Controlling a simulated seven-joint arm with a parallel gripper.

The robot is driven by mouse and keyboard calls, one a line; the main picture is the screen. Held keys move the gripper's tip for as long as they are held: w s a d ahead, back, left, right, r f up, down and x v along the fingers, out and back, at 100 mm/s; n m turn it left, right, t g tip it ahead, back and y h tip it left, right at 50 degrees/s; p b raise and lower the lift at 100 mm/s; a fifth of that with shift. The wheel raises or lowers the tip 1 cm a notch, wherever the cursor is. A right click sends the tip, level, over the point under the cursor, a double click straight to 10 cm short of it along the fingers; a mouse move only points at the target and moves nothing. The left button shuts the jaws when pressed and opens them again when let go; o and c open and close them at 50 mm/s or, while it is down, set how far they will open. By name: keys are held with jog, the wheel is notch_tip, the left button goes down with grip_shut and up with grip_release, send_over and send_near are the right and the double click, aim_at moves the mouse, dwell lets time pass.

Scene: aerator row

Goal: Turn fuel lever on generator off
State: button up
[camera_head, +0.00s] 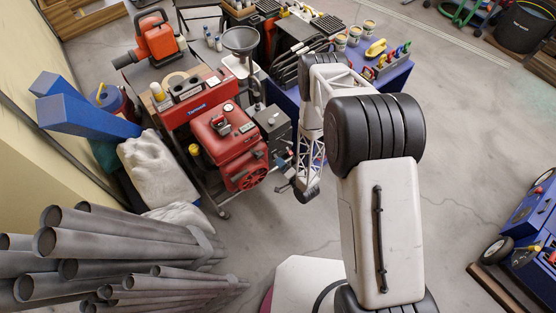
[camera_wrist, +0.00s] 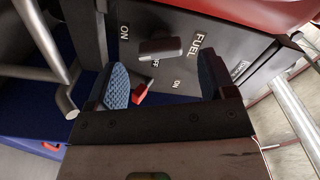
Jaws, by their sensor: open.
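The generator (camera_head: 232,128) is a red machine with a dark side panel, left of my arm in the head view. In the wrist view its dark panel (camera_wrist: 225,50) carries FUEL, ON and OFF lettering. A grey bar-shaped handle (camera_wrist: 160,48) sticks out beside the FUEL label. A small red-tipped part (camera_wrist: 140,93) shows lower, near the left finger; I cannot tell for certain which is the fuel lever. My gripper (camera_wrist: 162,80) is open, with its blue pads apart and nothing held. The grey handle lies just beyond the gap between the fingertips. In the head view my gripper is beside the generator's right side, partly hidden.
A blue table (camera_head: 388,78) with jars and coloured tools stands behind my arm. Metal pipes (camera_head: 130,245) and a white sack (camera_head: 157,167) are at left. Grey tubes (camera_wrist: 40,35) lie close to the left finger in the wrist view. Floor at right is mostly clear.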

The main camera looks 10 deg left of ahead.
aim_at(276, 157)
jog(key=shift+x, duration=1.75)
jog(key=c, duration=0.9)
jog(key=shift+c, duration=0.2)
jog(key=shift+n, duration=0.4)
jog(key=n, duration=1.2)
jog(key=shift+r, duration=0.1)
jog(key=shift+n, duration=0.4)
